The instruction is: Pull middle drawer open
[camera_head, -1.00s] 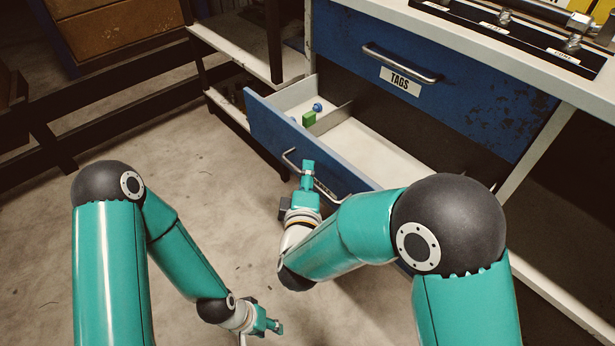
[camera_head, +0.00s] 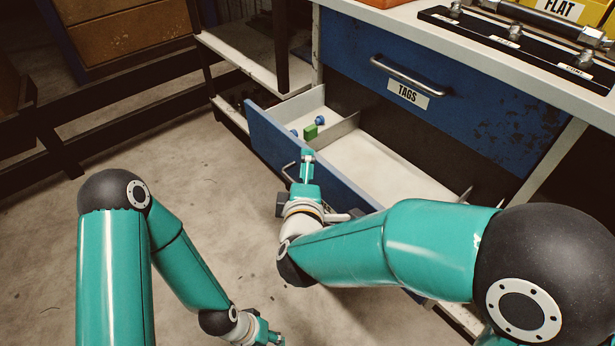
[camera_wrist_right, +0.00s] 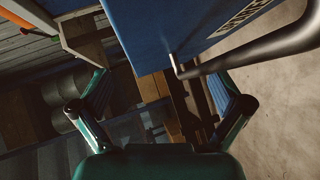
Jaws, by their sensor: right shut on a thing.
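The middle drawer (camera_head: 270,137) has a blue front and stands pulled out of the cabinet, its pale inside showing. Its metal bar handle (camera_head: 287,169) is partly hidden by my right gripper. My right gripper (camera_head: 306,166) is at the front of the drawer, shut on the handle near its left end. In the right wrist view the handle (camera_wrist_right: 275,46) runs in from the upper right, and the blue drawer front (camera_wrist_right: 165,35) is above; the grip itself is hard to make out there. My left gripper (camera_head: 266,337) hangs low over the floor, away from the drawer; its fingers are too small to judge.
A green block (camera_head: 310,132) and small blue pieces lie in the drawer's left compartment. The closed upper drawer (camera_head: 350,52) is labelled TAGS. A white shelf unit (camera_head: 235,50) stands left of the cabinet. The floor (camera_head: 190,130) before the drawer is clear.

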